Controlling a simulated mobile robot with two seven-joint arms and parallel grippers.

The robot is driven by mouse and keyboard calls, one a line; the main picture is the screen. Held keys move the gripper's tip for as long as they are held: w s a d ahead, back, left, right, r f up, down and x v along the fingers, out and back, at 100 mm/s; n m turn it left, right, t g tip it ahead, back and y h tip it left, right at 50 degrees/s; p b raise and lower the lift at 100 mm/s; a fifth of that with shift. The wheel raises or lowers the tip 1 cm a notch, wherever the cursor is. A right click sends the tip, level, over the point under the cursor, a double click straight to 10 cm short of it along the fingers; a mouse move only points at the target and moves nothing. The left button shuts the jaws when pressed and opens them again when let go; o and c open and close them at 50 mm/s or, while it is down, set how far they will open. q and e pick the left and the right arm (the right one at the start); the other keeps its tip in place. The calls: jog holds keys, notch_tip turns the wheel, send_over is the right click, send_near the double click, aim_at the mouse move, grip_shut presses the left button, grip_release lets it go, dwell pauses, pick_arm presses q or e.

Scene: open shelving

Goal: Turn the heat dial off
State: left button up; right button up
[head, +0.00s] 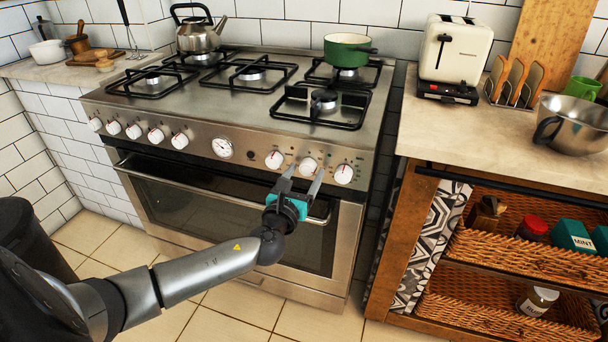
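A steel stove (345,215) has a row of white round dials along its front panel. Several dials sit on the left, a larger gauge-like one (222,147) is near the middle, and three are on the right: one (274,159), a second (307,164) and a third (344,173). Which is the heat dial I cannot tell. My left gripper (304,174) is at the panel, its two grey fingers apart, with the second right-hand dial between or just behind the tips. Contact cannot be made out. My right gripper is not in view.
A kettle (199,36) and a green pan (347,51) stand on the hob. An oven handle (180,187) runs below the dials. The right counter (425,124) holds a toaster (453,50) and a metal bowl (573,125). Floor is open before the stove.

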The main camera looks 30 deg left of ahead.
pick_arm(q)
grip_shut()
dwell(0.3)
jog(key=shift+n, duration=0.3)
